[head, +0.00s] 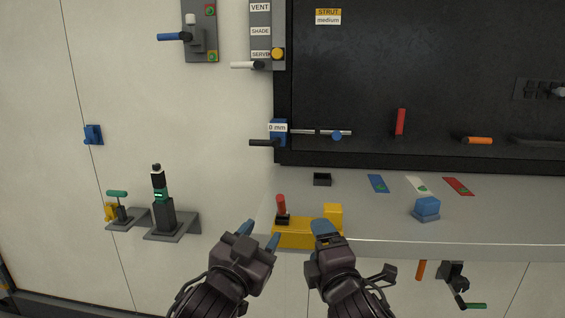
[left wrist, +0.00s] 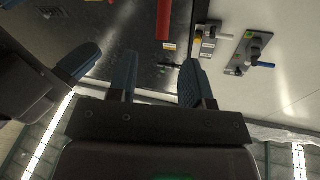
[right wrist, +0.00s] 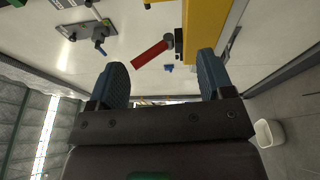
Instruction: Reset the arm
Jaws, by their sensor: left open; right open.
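My left gripper (head: 259,234) is at the bottom middle of the head view, in front of the grey ledge and beside the yellow block's left end. In the left wrist view its two blue fingers (left wrist: 157,75) stand apart with nothing between them. My right gripper (head: 322,228) is close to its right, in front of the yellow block (head: 300,240). In the right wrist view its blue fingers (right wrist: 162,78) are apart and empty, and a red handle (right wrist: 150,55) shows beyond them. Part of the right gripper also shows at the left of the left wrist view.
The red lever (head: 281,204) stands on the yellow block. A blue block (head: 426,208), a black open box (head: 322,179) and several coloured cards are on the ledge (head: 500,225). A green-and-black device (head: 161,205) stands on a wall bracket at left. Between it and my left gripper is bare wall.

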